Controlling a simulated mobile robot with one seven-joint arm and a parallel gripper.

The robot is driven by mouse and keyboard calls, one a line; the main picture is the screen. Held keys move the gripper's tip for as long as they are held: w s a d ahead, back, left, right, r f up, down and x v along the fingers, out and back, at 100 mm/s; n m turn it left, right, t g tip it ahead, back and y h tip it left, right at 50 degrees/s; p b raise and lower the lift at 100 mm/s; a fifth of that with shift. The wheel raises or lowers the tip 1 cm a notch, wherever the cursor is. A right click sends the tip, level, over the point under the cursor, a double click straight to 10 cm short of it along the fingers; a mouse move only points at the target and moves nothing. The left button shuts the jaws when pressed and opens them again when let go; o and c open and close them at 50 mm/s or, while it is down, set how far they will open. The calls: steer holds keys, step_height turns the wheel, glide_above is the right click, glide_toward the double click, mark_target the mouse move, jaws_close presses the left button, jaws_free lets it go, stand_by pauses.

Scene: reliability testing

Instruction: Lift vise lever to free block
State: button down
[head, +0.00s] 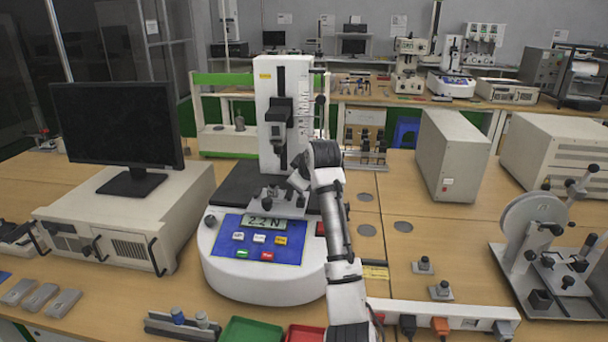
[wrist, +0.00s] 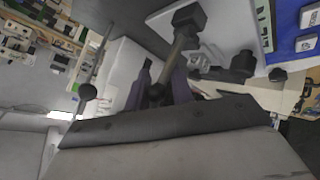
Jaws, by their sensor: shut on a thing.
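The vise (head: 275,200) is a small grey metal clamp on the black plate of the white test stand (head: 265,80), just behind its blue panel. My gripper (head: 297,182) reaches in from the right at the vise, its fingers mostly hidden by my arm in the head view. In the wrist view my gripper (wrist: 160,85) has its dark fingers on either side of the lever (wrist: 174,60), a metal rod with a black ball end, and is shut on it near the ball. A dark square piece (wrist: 190,16) is at the rod's other end. I cannot clearly make out the block.
The stand's upright black handle (head: 318,110) rises close to my arm; its ball knob (wrist: 87,92) shows in the wrist view. A monitor (head: 118,130) on a beige case is at left. A wheel device (head: 535,235) stands at right. Green (head: 250,330) and red trays lie in front.

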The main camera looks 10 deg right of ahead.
steer(key=shift+a+f+g+h, duration=0.1)
steer(key=shift+f+g+h, duration=0.15)
steer(key=shift+h, duration=0.25)
steer(key=shift+w+p, duration=0.1)
steer(key=shift+p, duration=0.2)
steer(key=c, duration=1.3)
jaws_free()
steer(key=shift+o, duration=0.5)
steer(key=shift+r+n, duration=0.1)
steer(key=shift+n, duration=0.2)
steer(key=shift+a, duration=0.1)
steer(key=shift+r, duration=0.1)
steer(key=b+v, duration=0.4)
steer(key=v, duration=0.9)
steer(key=shift+s+r, duration=0.2)
steer(key=shift+s, duration=0.05)
